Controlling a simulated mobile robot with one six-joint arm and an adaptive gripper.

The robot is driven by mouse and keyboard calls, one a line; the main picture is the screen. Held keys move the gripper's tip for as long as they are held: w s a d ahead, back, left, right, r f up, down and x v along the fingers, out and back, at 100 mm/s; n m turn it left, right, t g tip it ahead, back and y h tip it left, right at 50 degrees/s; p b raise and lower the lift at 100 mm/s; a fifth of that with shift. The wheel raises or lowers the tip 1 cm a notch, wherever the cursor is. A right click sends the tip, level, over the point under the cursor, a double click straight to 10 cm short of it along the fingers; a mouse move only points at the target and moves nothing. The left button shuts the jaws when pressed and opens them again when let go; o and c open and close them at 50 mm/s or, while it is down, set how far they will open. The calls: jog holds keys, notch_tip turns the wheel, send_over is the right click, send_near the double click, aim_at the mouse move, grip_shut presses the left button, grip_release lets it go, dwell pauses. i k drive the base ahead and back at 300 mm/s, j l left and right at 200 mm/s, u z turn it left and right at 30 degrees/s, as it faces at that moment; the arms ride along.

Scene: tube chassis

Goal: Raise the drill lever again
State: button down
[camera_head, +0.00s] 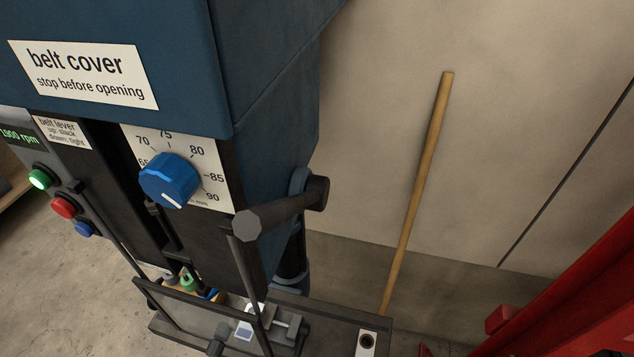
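The drill lever (284,212) is a dark grey bar on the right side of the blue drill press (275,115). Its round black hub (318,193) is at the right. The bar runs from there to the left and slightly down in the picture, toward the camera, and ends in a thicker round end (247,225). Its exact tilt is hard to tell from this high angle. Nothing is seen touching the lever. My gripper is not in view.
A blue dial (169,180) and lit green button (40,179) are on the machine's front. A framed clear guard (205,318) stands below, before a vise (290,328) on the drill table (340,330). A wooden pole (418,190) leans against the wall; space right of the lever looks clear.

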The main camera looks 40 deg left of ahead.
aim_at(252, 223)
jog(key=k+l+u, duration=0.1)
jog(key=u, duration=0.3)
jog(key=k+l+u, duration=0.1)
jog(key=u, duration=0.25)
jog(key=k+u, duration=0.1)
jog(key=u, duration=0.3)
jog(key=k+u, duration=0.15)
jog(key=u, duration=0.25)
